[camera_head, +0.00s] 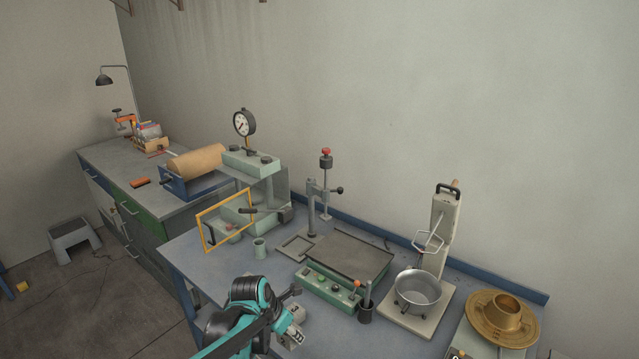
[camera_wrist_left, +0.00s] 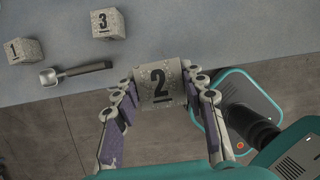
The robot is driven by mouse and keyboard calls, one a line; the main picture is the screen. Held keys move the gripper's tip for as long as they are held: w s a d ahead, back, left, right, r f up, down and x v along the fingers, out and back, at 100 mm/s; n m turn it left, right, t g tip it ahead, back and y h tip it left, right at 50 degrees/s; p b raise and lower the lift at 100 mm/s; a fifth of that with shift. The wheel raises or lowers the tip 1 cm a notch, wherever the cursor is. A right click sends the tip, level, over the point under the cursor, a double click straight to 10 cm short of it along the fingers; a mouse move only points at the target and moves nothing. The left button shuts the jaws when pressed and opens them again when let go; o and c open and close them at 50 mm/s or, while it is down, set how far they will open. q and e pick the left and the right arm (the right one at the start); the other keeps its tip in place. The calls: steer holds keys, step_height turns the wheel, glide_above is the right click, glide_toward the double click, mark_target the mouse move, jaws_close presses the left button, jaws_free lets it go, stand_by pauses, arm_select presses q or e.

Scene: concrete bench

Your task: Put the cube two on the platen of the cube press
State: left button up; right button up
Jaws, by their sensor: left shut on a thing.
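In the left wrist view, the speckled grey cube two (camera_wrist_left: 161,84), marked with a black 2, is between the fingers of my left gripper (camera_wrist_left: 160,92). The gripper is shut on it, and the bench edge lies beyond. In the head view my left arm (camera_head: 243,320) reaches in at the bottom centre. A pale marked block (camera_head: 293,337) shows beside its end; I cannot tell which cube it is. The pale green cube press (camera_head: 252,162) with a dial gauge stands further back, behind an orange guard frame (camera_head: 225,219). Its platen is mostly hidden. My right gripper is out of view.
Cube one (camera_wrist_left: 24,50), cube three (camera_wrist_left: 107,23) and a metal scoop (camera_wrist_left: 75,72) lie on the bench in the wrist view. A green flat-topped machine (camera_head: 345,262) and a metal bowl (camera_head: 420,291) stand to the right.

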mark_target(281, 342)
arm_select(q)
steer(key=shift+s+a, duration=0.1)
steer(key=shift+s, duration=0.5)
steer(key=shift+m, duration=0.4)
steer(key=shift+w+a+f+m+g, duration=0.3)
steer(key=shift+w+f+m, duration=0.25)
steer(key=shift+f+m, duration=0.05)
steer(key=shift+s+a+f+m+h, duration=0.1)
steer(key=shift+s+a+m+h, duration=0.2)
steer(key=shift+s+m+h, duration=0.45)
steer(key=shift+a+f+m+g, duration=0.2)
steer(key=shift+f+m+g, duration=0.1)
steer(key=shift+m, duration=0.35)
steer(key=shift+a+f+m+g, duration=0.2)
steer(key=shift+m+g, duration=0.1)
steer(key=shift+m, duration=0.3)
steer(key=s+a+f+m+g+y, duration=0.2)
steer(key=s+a+m+g, duration=0.1)
steer(key=m, duration=0.8)
steer(key=s+a+f+m+g+y, duration=0.2)
steer(key=s+a+m+g, duration=0.1)
steer(key=m, duration=0.8)
steer(key=shift+s+a+m, duration=0.2)
steer(key=shift+a+m, duration=0.1)
steer(key=shift+a, duration=0.55)
steer(key=shift+f, duration=0.1)
